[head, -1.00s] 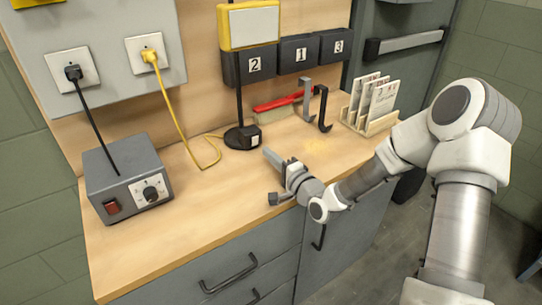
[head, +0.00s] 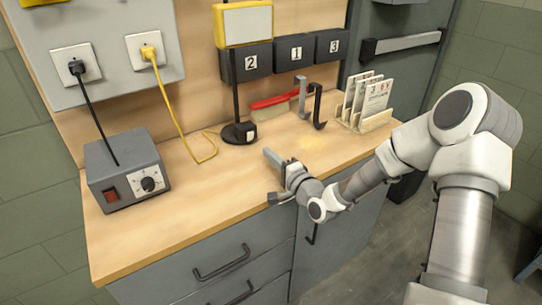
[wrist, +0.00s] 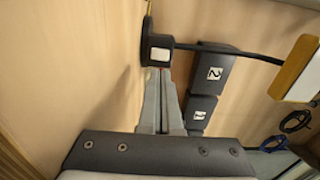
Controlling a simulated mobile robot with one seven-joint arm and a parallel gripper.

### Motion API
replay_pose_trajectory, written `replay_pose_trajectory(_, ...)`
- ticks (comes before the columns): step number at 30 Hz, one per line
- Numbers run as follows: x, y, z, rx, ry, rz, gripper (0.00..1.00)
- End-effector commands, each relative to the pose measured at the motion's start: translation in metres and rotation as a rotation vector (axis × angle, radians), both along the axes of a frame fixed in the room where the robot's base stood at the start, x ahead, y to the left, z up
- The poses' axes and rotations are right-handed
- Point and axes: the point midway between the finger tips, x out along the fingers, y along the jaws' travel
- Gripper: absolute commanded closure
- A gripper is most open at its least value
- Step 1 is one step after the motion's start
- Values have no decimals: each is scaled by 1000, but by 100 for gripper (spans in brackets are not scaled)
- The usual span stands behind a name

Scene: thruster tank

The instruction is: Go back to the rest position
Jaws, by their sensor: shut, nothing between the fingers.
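My gripper (head: 272,178) is above the front edge of the wooden worktop (head: 225,208) in the head view, near its middle. Its fingers point to the back left, toward the black lamp base. In the wrist view my gripper (wrist: 158,82) has its two grey fingers together, with nothing seen between them. It looks clear of the objects around it.
A grey control box (head: 127,172) stands at the left. Numbered bins (head: 296,52) hang on the back panel. The front worktop is clear.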

Motion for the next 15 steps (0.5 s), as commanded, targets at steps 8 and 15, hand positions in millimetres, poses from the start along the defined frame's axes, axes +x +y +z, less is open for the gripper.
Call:
replay_pose_trajectory(8,-2,-2,-6,-10,13,0,100)
replay_pose_trajectory(15,-4,-4,-3,-182,16,10,100)
